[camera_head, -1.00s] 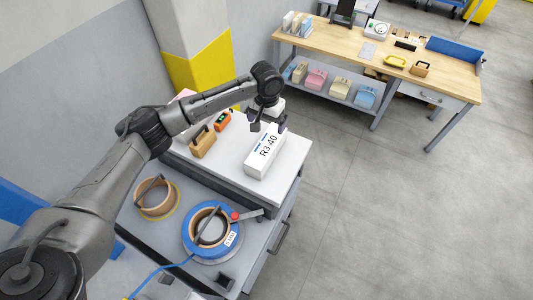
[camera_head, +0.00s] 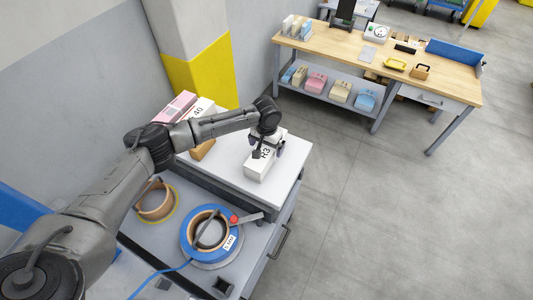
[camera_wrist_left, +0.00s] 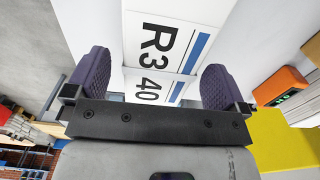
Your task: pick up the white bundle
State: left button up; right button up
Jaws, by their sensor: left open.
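The white bundle (camera_head: 259,170), a block printed with black characters and a blue stripe, lies on the white tabletop in the head view. In the left wrist view the white bundle (camera_wrist_left: 165,45) shows its "R3 40" print between the fingers. My left gripper (camera_head: 266,147) is over the bundle and hides part of it. Its two purple-padded fingers (camera_wrist_left: 155,82) are apart, one toward each side of the bundle. I cannot tell if the pads touch it. My right gripper is in neither view.
A pink bundle (camera_head: 176,106) and another white block marked "40" (camera_head: 201,106) stand at the back left, partly behind my arm. A blue tape reel (camera_head: 190,236) and a brown roll (camera_head: 154,203) lie on the lower surface. An orange device (camera_wrist_left: 283,86) is beside the gripper.

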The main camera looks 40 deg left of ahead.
pick_arm(q)
jog(key=shift+f, duration=0.65)
jog(key=shift+r, duration=0.1)
jog(key=c, duration=1.7)
